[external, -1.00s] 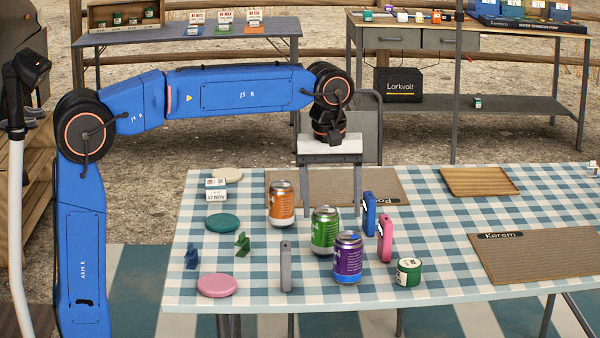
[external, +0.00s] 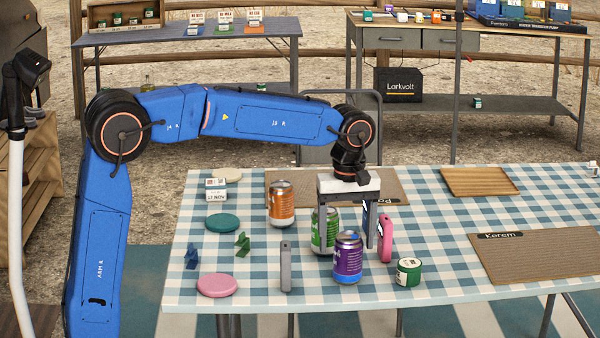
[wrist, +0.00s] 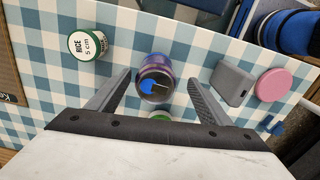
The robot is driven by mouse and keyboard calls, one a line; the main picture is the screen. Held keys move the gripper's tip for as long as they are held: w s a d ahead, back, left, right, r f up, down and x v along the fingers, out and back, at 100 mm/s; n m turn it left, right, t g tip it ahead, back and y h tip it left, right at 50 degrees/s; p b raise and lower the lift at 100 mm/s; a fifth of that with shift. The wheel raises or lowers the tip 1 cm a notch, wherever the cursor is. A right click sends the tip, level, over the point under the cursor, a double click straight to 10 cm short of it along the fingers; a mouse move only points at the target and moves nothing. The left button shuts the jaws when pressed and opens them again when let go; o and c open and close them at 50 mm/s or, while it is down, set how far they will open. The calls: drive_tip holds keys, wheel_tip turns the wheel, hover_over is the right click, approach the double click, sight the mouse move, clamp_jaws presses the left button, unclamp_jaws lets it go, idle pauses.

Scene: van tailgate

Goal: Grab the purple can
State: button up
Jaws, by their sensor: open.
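The purple can (external: 347,258) stands upright on the checked tablecloth near the table's front edge. In the wrist view the purple can (wrist: 155,78) shows from above, ahead of the fingers and roughly centred between them. My gripper (external: 347,244) is open and empty, pointing down over the table just behind the purple can. The green can (external: 322,230) stands behind and left of the purple can, close to my gripper's left finger. In the wrist view only a bit of the green can (wrist: 160,116) shows between my fingers.
An orange can (external: 281,203) stands further back left. A green-and-white tin (external: 408,271) is at the front right. A grey upright block (external: 286,266) stands to the left.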

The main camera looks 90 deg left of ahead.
sight(348, 263)
drive_tip(key=shift+w+a+f, duration=0.1)
drive_tip(key=shift+w+f, duration=0.05)
drive_tip(key=shift+f, duration=1.7)
drive_tip(key=shift+w+a+f, duration=0.1)
drive_tip(key=shift+f, duration=1.7)
drive_tip(key=c, duration=1.4)
drive_tip(key=shift+r, duration=0.15)
